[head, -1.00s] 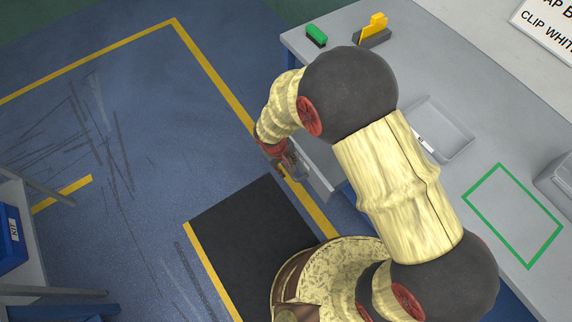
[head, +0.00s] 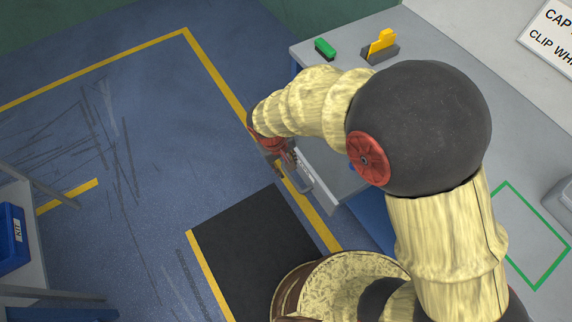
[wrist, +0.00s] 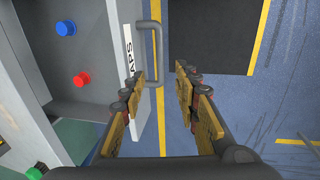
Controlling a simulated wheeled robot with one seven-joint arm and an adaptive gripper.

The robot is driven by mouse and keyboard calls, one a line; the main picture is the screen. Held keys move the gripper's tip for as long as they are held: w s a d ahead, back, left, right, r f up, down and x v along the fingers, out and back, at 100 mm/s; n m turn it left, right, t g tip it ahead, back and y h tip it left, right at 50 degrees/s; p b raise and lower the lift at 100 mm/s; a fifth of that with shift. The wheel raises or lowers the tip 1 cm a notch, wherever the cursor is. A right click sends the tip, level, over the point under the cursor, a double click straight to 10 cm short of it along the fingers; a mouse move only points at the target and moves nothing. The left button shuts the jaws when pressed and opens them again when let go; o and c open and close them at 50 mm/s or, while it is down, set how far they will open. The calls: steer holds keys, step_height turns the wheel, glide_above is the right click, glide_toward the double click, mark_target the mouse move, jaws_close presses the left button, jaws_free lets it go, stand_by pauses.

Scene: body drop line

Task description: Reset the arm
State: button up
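My arm reaches over the bench in the head view, its large dark elbow covering part of the bench top. My gripper (head: 287,158) hangs low beside the front of an open drawer (head: 317,178). In the wrist view my gripper (wrist: 164,88) is open, with nothing between its fingers. The grey drawer front (wrist: 125,50), lettered with what reads as CAPS, and its bar handle (wrist: 157,45) are just ahead of the fingertips. The left finger overlaps the handle's lower end in the picture; I cannot tell whether they touch.
Round blue (wrist: 65,27) and red (wrist: 81,79) pieces show behind the drawer front. A blue KIT bin (head: 13,238) is at left. Floor beyond the black mat (head: 250,245) is clear.

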stand_by(0.4)
steer(key=s+d+r+m+t, duration=0.1)
steer(key=s+d+r+m, duration=0.1)
steer(key=s+d+r, duration=0.2)
steer(key=s+d+r+m+t+y, duration=0.1)
steer(key=s+d+r, duration=0.3)
steer(key=d+r, duration=0.7)
steer(key=s+d+r+m+t, duration=0.2)
steer(key=s+d+r+m, duration=0.2)
steer(key=r, duration=0.9)
steer(key=s+d, duration=0.1)
steer(key=d, duration=0.2)
steer(key=shift+d+r+y, duration=0.15)
steer(key=shift+r+y, duration=0.15)
steer(key=shift+y, duration=0.1)
steer(key=shift+s, duration=0.1)
